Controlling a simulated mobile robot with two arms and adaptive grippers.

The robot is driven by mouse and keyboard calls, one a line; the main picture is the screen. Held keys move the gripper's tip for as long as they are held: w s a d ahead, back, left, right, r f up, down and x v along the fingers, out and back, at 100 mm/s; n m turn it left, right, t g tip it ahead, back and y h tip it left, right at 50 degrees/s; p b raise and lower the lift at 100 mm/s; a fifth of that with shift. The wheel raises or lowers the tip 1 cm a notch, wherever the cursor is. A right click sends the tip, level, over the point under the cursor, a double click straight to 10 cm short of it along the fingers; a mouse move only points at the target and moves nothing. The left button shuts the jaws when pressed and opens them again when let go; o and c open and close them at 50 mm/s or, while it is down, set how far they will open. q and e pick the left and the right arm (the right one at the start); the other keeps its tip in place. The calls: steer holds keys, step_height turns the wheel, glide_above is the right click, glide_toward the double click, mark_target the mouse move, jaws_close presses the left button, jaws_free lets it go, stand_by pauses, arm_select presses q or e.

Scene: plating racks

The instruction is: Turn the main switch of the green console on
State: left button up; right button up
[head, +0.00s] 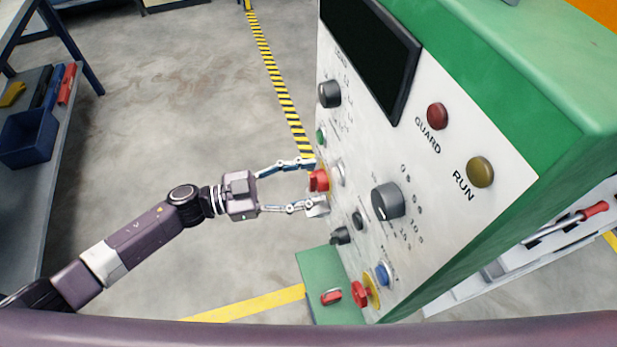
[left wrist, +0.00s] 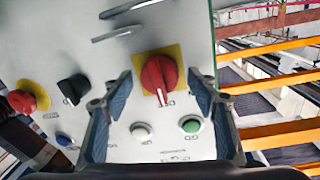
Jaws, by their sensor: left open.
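The green console (head: 468,62) has a pale front panel. Its main switch is a red rotary knob (head: 318,181) on a yellow plate, also seen in the left wrist view (left wrist: 158,76). There its white mark points down toward a small label that I cannot read surely. My left gripper (head: 311,185) is open, with its fingers on either side of the knob; in the left wrist view (left wrist: 161,93) gaps show between knob and fingers. Whether the fingertips touch the panel is unclear. My right gripper is not in view.
A black knob (head: 388,201), a red emergency button (head: 361,293), a blue button (head: 382,274) and a green button (left wrist: 190,125) sit on the panel nearby. A workbench with a blue bin (head: 28,137) stands at left. The floor between is clear.

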arm_select(q)
steer(key=c, duration=1.2)
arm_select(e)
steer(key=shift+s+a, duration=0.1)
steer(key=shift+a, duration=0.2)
